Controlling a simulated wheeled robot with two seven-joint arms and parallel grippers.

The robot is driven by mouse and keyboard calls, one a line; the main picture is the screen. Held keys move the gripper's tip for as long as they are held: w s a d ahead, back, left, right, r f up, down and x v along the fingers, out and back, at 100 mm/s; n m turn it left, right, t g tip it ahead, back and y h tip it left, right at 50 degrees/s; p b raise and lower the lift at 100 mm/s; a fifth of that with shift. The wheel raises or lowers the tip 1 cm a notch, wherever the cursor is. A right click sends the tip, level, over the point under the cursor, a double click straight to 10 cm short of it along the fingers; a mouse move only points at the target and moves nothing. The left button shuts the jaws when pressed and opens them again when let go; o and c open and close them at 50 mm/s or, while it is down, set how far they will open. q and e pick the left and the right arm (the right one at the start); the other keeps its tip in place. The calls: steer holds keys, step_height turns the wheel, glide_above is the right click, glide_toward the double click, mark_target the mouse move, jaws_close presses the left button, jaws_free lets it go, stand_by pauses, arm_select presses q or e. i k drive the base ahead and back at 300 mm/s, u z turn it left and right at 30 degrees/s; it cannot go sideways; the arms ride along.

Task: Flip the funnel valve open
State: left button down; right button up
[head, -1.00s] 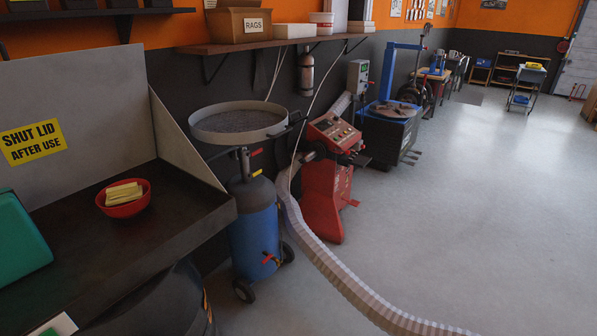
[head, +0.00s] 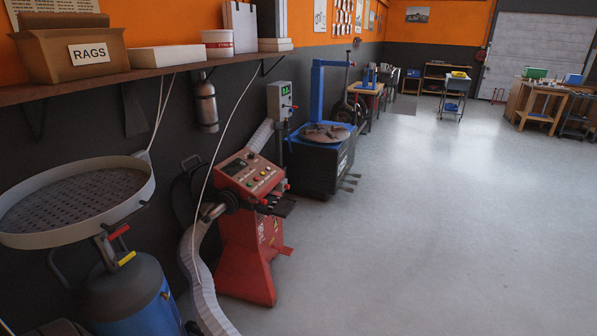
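A wide, shallow round funnel (head: 75,235) with a pale rim and a dark perforated floor stands at the left of the head view. It sits above a blue-grey tank (head: 125,290) on a post. Below the funnel's right side are a red lever (head: 119,231) and a yellow lever (head: 127,258), one above the other, both tilted. I cannot tell from here which one is the funnel valve or how it is set. The tank's lower part is cut off by the frame. Neither of my grippers is in view.
A red machine (head: 245,235) with a grey hose (head: 195,265) stands right of the tank. A tyre changer (head: 320,160) is behind it. A wall shelf (head: 165,73) with boxes runs above the funnel. The floor (head: 420,230) to the right is clear.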

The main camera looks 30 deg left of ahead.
mark_target(121, 262)
steer(key=u, duration=0.05)
steer(key=i, duration=1.55)
steer(key=u, duration=1.25)
steer(key=i, duration=0.95)
steer(key=u, duration=1.45)
steer(key=i, duration=0.2)
steer(key=z, duration=0.1)
